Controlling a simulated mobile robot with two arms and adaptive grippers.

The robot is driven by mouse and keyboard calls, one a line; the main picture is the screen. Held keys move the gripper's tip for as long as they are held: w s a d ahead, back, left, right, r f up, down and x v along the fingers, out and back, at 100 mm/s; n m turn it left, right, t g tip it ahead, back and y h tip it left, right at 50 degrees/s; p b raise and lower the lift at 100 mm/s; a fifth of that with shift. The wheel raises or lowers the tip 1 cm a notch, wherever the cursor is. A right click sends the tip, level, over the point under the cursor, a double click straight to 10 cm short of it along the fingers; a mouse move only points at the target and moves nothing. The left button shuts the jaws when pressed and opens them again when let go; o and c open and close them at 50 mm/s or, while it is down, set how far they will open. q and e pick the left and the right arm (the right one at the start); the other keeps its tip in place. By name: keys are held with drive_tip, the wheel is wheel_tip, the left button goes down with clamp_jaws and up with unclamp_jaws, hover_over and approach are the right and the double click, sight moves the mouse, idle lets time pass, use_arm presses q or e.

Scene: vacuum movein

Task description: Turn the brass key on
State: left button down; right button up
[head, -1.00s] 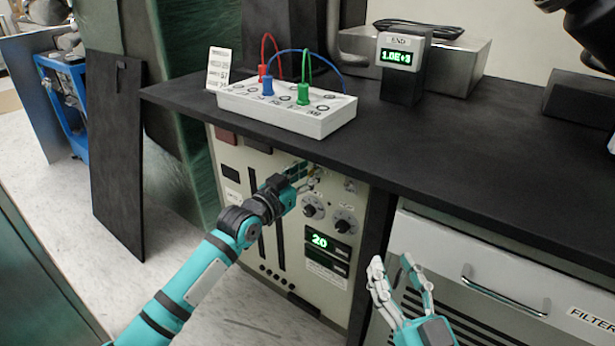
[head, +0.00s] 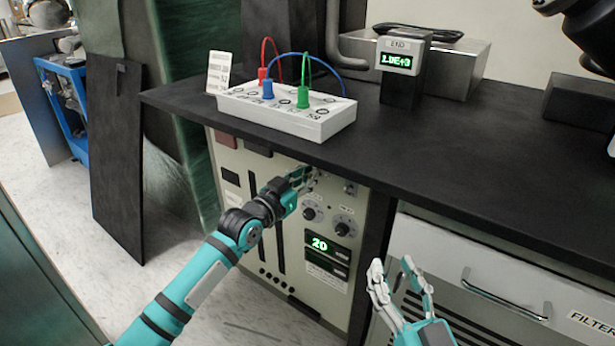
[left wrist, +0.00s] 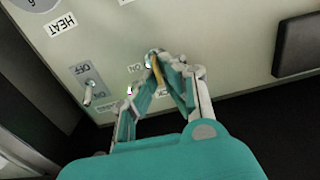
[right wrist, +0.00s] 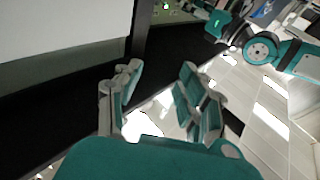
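The brass key (left wrist: 158,74) shows in the left wrist view as a thin gold bar on the cream panel, below the black counter. My left gripper (left wrist: 161,64) has its fingertips drawn together on either side of it and looks shut on it. The tips partly hide the key and its label. In the head view my left gripper (head: 306,180) is at the upper part of the cabinet front (head: 232,172), and the key is too small to make out. My right gripper (head: 396,268) is open and empty in front of the filter cabinet; its spread fingers show in the right wrist view (right wrist: 158,85).
An ON/OFF toggle switch (left wrist: 88,92) sits beside the key. Knobs (head: 344,226) and a green "20" display (head: 320,244) are lower on the panel. The counter (head: 440,150) overhangs it, carrying a white jack box (head: 320,122) and an END display (head: 398,58).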

drive_tip(key=s+d+f+g+h+p, duration=0.1)
drive_tip(key=s+f+g+p, duration=0.1)
drive_tip(key=f+g, duration=0.3)
drive_tip(key=s+d+f+g+h+p, duration=0.1)
drive_tip(key=d+f+g+h+p, duration=0.15)
drive_tip(key=f, duration=0.55)
use_arm(q)
drive_tip(key=shift+s+d+f+m+p, duration=0.15)
drive_tip(key=shift+m+p, duration=0.3)
drive_tip(key=shift+m, duration=2.5)
drive_tip(key=shift+s+d+f+m+p, duration=0.1)
drive_tip(key=shift+f+m+p, duration=0.3)
drive_tip(key=shift+m, duration=2.5)
drive_tip(key=shift+s+d+f+m+p, duration=0.15)
drive_tip(key=shift+m+p, duration=0.4)
drive_tip(key=shift+m, duration=2.4)
use_arm(e)
drive_tip(key=s+d+f+g, duration=0.2)
drive_tip(key=s+f+g, duration=0.1)
drive_tip(key=s, duration=0.3)
drive_tip(key=s+d+f+g+h, duration=0.1)
drive_tip(key=s+f+g, duration=0.1)
drive_tip(key=s+g, duration=0.4)
drive_tip(key=shift+s+d+f+m, duration=0.35)
drive_tip(key=shift+s+f+m, duration=0.05)
drive_tip(key=shift+s, duration=0.15)
use_arm(q)
drive_tip(key=shift+w, duration=0.1)
